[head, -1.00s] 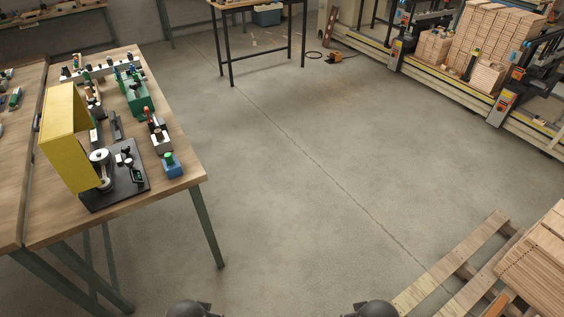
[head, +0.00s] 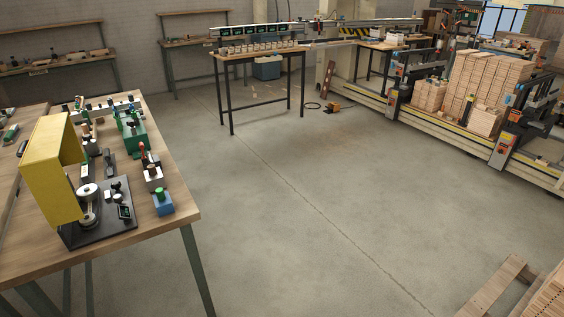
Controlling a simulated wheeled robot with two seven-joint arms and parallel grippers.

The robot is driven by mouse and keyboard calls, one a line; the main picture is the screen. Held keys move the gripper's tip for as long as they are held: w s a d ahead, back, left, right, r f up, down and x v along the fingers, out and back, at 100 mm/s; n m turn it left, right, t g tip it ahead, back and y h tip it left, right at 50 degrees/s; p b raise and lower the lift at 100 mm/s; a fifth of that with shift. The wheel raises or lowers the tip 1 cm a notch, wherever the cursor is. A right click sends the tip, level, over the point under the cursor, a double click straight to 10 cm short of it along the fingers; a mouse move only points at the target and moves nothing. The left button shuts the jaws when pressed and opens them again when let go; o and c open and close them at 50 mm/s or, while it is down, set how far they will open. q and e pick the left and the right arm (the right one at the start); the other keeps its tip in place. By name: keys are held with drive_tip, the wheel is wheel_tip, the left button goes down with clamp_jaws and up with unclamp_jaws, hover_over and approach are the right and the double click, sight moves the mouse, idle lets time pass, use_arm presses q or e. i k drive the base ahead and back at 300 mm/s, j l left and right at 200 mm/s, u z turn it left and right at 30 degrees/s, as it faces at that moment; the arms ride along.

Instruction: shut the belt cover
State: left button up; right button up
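The yellow belt cover (head: 47,172) stands raised on the left side of a small machine on the wooden workbench at the left. Its hollow side faces right, and it looks open. Beside it, the black base plate (head: 112,238) and grey pulleys (head: 88,192) are exposed. The cover's hinge is too small to make out. Neither of my grippers is in the head view, so their state is hidden.
The workbench (head: 165,228) also carries a blue block (head: 163,203), a green fixture (head: 133,138) and several small tools close to the machine. The concrete floor (head: 300,220) right of the bench is clear. A wooden pallet (head: 497,288) lies at the bottom right.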

sight(54, 145)
drive_tip(key=j+u, duration=0.2)
drive_tip(key=j, duration=0.7)
drive_tip(key=j+u, duration=0.15)
drive_tip(key=j, duration=0.8)
drive_tip(key=j+u, duration=0.2)
drive_tip(key=j, duration=0.7)
drive_tip(key=j+z, duration=0.2)
